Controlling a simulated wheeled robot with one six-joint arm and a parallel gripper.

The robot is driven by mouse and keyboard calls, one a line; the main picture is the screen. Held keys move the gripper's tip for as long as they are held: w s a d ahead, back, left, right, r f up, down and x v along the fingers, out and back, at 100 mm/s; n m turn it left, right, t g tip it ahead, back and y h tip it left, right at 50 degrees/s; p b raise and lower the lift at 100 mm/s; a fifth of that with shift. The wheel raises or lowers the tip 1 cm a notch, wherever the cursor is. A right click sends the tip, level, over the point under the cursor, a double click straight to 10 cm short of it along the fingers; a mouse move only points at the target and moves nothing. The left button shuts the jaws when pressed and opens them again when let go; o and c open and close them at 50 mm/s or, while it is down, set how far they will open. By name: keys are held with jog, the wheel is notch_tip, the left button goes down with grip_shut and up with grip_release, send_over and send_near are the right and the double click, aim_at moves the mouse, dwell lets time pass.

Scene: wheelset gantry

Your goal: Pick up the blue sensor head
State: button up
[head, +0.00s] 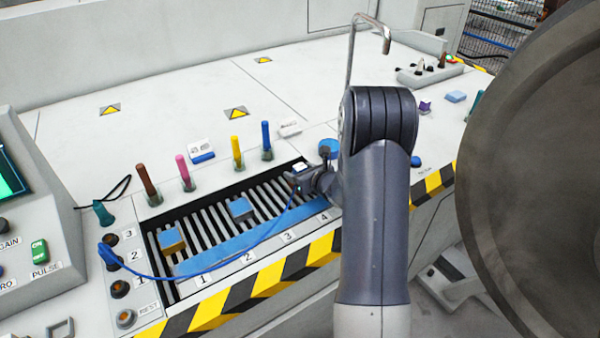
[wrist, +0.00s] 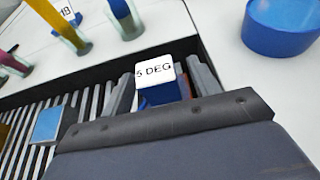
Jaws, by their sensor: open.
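A block with a blue body and a white top marked "5 DEG" (wrist: 157,92) stands in the slatted tray, between the fingers of my gripper (wrist: 162,80) in the wrist view. My gripper is open, one finger on each side; I cannot tell whether either touches. In the head view my gripper (head: 312,180) is at the tray's right end, over slot 4, with the white top (head: 301,167) just beside it. A blue-topped block (head: 240,208) sits in slot 2, also in the wrist view (wrist: 47,125). An orange and blue block (head: 171,241) sits in slot 1.
A blue cable (head: 190,277) runs from the socket panel across the tray towards my gripper. Several coloured probes (head: 238,153) stand behind the tray. A blue round thing (head: 329,147) lies beyond my gripper. A large dark wheel (head: 530,150) fills the right. The bench top behind is mostly clear.

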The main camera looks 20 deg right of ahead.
jog(key=shift+w, duration=0.1)
jog(key=c, duration=1.2)
